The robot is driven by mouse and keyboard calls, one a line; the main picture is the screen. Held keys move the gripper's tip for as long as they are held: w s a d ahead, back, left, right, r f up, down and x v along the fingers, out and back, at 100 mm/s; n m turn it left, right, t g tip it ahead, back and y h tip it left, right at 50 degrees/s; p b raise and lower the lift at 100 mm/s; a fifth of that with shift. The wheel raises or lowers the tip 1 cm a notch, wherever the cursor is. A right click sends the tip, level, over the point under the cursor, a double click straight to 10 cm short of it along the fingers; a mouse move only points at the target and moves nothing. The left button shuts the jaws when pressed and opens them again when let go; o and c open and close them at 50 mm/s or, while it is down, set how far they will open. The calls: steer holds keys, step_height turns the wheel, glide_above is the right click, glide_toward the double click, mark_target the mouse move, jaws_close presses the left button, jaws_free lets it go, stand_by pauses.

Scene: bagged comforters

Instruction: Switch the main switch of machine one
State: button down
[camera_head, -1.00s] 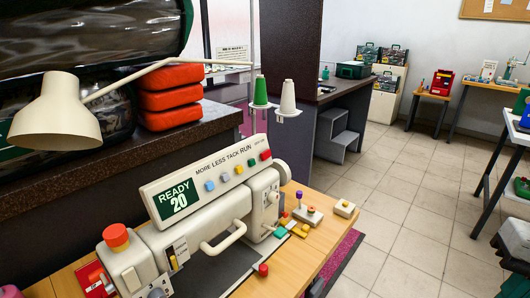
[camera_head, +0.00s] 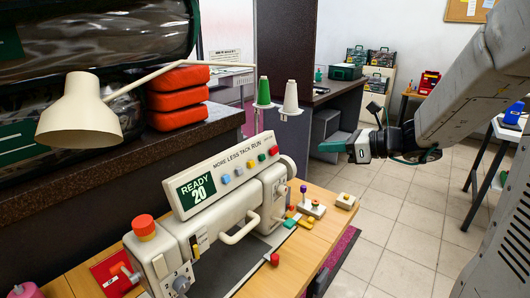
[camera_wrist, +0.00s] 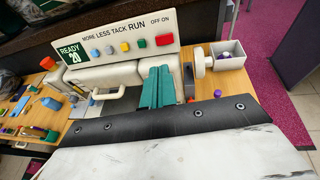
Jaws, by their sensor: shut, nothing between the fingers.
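The cream sewing machine (camera_head: 235,215) stands on a wooden table, its front panel (camera_head: 225,178) reading READY 20 and MORE LESS TACK RUN. In the wrist view the panel (camera_wrist: 120,42) also shows OFF ON above a red button (camera_wrist: 165,40); that button is at the panel's right end in the head view (camera_head: 273,150). A small toggle-like part (camera_head: 195,246) sits on the machine's left front. A red plate with a lever (camera_head: 115,272) lies left of the machine. Which is the main switch, I cannot tell. My gripper (camera_head: 358,147) is shut, empty, right of the machine; its teal fingers (camera_wrist: 157,87) show in the wrist view.
A desk lamp (camera_head: 80,115) and stacked red cushions (camera_head: 178,95) are behind the machine. Two thread spools, green (camera_head: 263,91) and white (camera_head: 290,96), stand at its back right. Small coloured parts lie on the table. Tiled floor (camera_head: 390,215) is open at right.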

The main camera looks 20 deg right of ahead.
mark_target(274, 151)
steer(key=shift+d, duration=0.1)
stand_by(0.3)
steer(key=x, duration=1.4)
steer(key=shift+s, duration=0.1)
